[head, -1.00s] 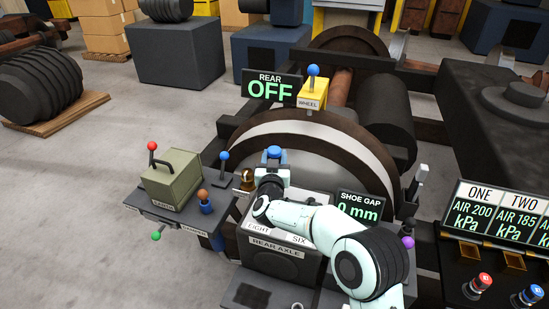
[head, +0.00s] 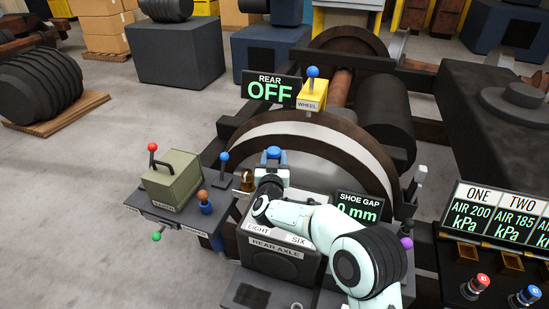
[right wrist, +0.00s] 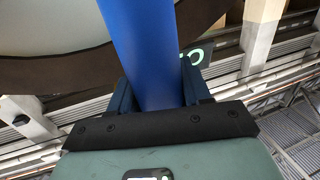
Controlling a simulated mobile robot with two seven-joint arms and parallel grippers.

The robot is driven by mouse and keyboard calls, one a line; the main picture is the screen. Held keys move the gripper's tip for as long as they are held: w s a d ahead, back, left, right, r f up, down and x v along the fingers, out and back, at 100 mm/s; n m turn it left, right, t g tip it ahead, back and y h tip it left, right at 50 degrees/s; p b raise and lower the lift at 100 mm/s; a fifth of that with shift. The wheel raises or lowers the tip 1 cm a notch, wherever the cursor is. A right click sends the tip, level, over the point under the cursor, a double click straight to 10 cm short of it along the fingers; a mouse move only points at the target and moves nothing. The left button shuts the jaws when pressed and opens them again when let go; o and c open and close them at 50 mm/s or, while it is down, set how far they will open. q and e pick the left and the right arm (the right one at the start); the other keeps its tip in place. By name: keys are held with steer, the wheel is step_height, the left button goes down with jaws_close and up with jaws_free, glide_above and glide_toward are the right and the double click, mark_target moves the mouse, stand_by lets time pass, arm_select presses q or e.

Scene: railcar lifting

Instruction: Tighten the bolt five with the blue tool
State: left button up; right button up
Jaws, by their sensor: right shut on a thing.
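My right gripper (right wrist: 155,88) is shut on the blue tool (right wrist: 142,45), whose thick blue shaft fills the middle of the right wrist view between the two fingers. In the head view the blue top of the tool (head: 273,152) shows just above my right gripper (head: 271,166), in front of the wheel and above the rear axle box (head: 272,262). No label for bolt five can be read, and my arm hides part of the box top. My left gripper is not in view.
A side shelf with a green sander box (head: 172,182), levers and a blue holder (head: 206,207) stands left of the axle box. The SHOE GAP display (head: 358,207) reads 0 mm. The REAR display (head: 271,88) reads OFF. An air gauge panel (head: 490,212) stands at the right.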

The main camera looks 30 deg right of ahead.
mark_target(274, 146)
steer(key=shift+r+p, duration=2.5)
steer(key=shift+r, duration=1)
steer(key=shift+f, duration=0.1)
